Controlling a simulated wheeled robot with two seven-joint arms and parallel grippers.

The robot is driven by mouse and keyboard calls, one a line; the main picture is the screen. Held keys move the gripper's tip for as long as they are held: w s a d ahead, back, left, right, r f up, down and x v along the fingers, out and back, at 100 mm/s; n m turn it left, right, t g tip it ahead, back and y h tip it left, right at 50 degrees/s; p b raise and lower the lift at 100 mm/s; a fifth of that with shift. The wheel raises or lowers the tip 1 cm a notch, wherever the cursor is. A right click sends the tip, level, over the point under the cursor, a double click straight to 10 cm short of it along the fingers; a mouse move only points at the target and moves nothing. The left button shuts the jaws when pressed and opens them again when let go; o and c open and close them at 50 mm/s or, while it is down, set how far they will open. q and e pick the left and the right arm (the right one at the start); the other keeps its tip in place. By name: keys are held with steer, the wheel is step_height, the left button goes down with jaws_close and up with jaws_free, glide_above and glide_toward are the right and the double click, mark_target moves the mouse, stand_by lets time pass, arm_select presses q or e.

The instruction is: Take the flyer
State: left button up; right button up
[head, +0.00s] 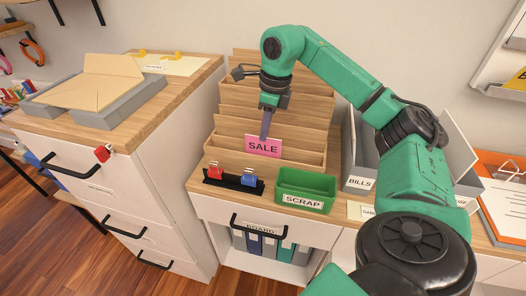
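The flyer is a pink card marked SALE (262,147). It stands upright in the lower front part of a wooden tiered rack (308,156). My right gripper (265,136) comes down from above, and its fingertips are at the flyer's top edge. The fingers show edge-on as one narrow strip, so I cannot tell whether they are open or shut, or whether they touch the flyer. The flyer's lower edge is partly hidden by the rack's front. My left gripper is not in view.
A green SCRAP tray (306,186) and a black holder (232,182) with red and blue clips stand before the rack. A grey BILLS bin (357,170) is at right, behind my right arm. A grey tray (112,116) with folders tops the left cabinet.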

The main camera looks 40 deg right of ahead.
mark_target(263, 143)
steer(key=f, duration=0.4)
steer(key=shift+w+a+f, duration=0.15)
steer(key=shift+w+f, duration=0.05)
steer(key=shift+w, duration=0.05)
steer(key=shift+f, duration=0.2)
jaws_close()
steer(key=shift+r, duration=0.1)
